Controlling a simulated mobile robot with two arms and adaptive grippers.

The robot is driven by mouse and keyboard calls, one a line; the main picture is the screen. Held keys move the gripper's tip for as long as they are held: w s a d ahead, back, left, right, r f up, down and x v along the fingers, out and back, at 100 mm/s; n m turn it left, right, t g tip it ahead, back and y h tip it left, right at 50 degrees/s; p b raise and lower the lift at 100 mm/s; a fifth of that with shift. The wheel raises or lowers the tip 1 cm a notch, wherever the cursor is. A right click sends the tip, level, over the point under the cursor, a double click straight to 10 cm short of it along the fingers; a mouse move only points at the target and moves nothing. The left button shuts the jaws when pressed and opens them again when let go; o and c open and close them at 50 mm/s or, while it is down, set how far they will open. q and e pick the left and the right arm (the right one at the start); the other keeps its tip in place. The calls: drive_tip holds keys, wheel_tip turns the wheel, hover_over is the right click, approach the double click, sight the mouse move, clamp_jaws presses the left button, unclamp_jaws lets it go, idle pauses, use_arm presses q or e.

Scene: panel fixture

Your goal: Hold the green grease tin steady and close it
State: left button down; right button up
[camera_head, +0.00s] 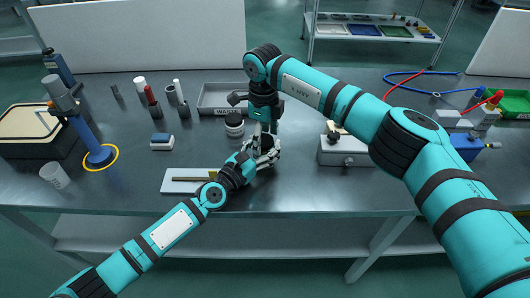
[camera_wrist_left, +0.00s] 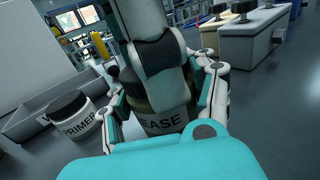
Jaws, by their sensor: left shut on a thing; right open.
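The grease tin (camera_wrist_left: 165,122) shows in the left wrist view as a dark tin with a pale label ending in "EASE". My left gripper (camera_wrist_left: 165,105) is shut around its side. In the head view my left gripper (camera_head: 264,155) holds the tin near the front middle of the table, and the arms mostly hide the tin. My right gripper (camera_head: 265,126) points down from above, open, right over the tin. In the left wrist view my right gripper (camera_wrist_left: 162,85) covers the tin's top, so I cannot tell how its lid sits.
A primer tin (camera_head: 234,125) stands just behind and left. Behind it is a grey tray (camera_head: 215,104). A white board (camera_head: 178,187) with a rod lies left of my left gripper. A grey box (camera_head: 340,155) stands to the right. The table between the blue-white block (camera_head: 161,142) and primer is clear.

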drive_tip(key=c, duration=1.2)
drive_tip(key=m, duration=0.3)
drive_tip(key=shift+c, duration=0.2)
drive_tip(key=o, duration=1.3)
drive_tip(key=shift+r, duration=2.25)
drive_tip(key=o, duration=0.6)
drive_tip(key=shift+c, duration=0.2)
